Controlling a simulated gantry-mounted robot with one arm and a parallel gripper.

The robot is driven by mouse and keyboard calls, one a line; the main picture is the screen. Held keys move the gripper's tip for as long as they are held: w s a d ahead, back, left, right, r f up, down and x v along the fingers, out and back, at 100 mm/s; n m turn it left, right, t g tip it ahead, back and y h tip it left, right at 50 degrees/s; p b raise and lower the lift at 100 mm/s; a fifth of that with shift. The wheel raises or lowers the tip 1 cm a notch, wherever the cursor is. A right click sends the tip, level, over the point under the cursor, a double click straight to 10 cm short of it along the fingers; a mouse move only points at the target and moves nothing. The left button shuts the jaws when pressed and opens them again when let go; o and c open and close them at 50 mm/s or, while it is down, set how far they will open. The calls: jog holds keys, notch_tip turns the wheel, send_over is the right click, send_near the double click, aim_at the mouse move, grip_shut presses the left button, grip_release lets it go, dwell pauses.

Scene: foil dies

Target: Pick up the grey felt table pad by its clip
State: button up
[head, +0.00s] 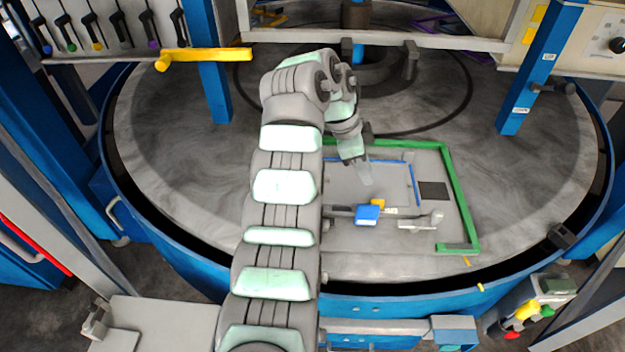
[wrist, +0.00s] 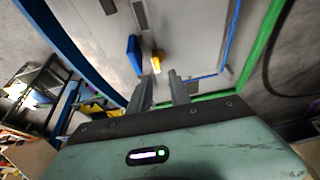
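A flat grey sheet (head: 340,185), edged by thin blue strips at its back and right, lies on a larger grey plate (head: 385,238). It looks like the felt pad, but I cannot confirm the material. A blue block (head: 367,215) with a yellow piece (head: 378,203) sits at its front edge; I cannot tell whether this is the clip. My gripper (head: 366,178) is above the sheet, behind the blue block. In the wrist view, my gripper (wrist: 162,90) has its two fingers apart with nothing held, and the blue block (wrist: 134,56) and yellow piece (wrist: 156,62) are beyond the fingertips.
A green L-shaped rail (head: 462,195) borders the plate at its back and right. A dark square (head: 433,191) lies right of the sheet. A light grey handled piece (head: 420,221) lies at front right. The round table (head: 535,190) is otherwise mostly clear.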

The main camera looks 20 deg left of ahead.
send_over(374, 200)
jog(key=a, duration=0.2)
jog(key=f, duration=0.2)
jog(key=s+f, duration=0.1)
jog(key=f, duration=0.1)
jog(key=shift+f, duration=0.35)
jog(key=x, duration=0.5)
jog(key=shift+a+f+b, duration=0.15)
jog(key=shift+f+b, duration=0.1)
jog(key=shift+b, duration=0.05)
jog(key=shift+w, duration=0.1)
grip_shut()
